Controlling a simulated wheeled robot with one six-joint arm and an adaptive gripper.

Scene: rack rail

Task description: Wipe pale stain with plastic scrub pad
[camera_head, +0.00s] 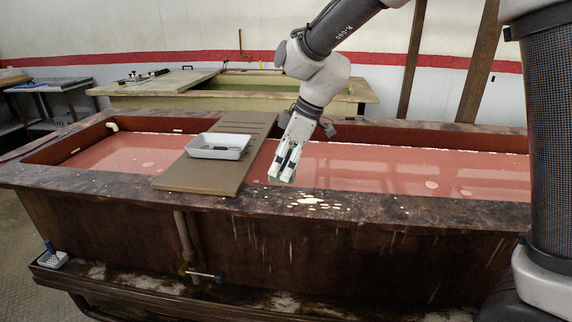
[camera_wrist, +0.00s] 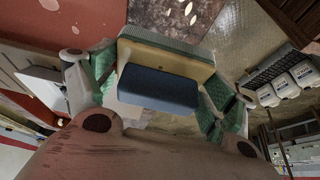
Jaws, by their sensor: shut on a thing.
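The scrub pad (camera_wrist: 170,52) shows in the wrist view as a block with a dark blue grip, a pale yellow layer and a green scrubbing face. My gripper (camera_wrist: 158,82) is shut on it, with a green-padded finger at each side. In the head view my gripper (camera_head: 283,176) hangs above the near edge of the vat, left of and higher than the pale stain. The pale stain (camera_head: 312,201) is a cluster of cream spots on the dark rim. Some pale spots (camera_wrist: 167,15) also show at the top of the wrist view. The pad is hard to make out in the head view.
The dark vat rim (camera_head: 420,208) surrounds reddish liquid (camera_head: 370,165). A brown board (camera_head: 190,178) lies across the vat, left of my gripper, with a white tray (camera_head: 218,146) on it. A small caddy (camera_head: 52,260) sits low at the left. The rim right of the stain is clear.

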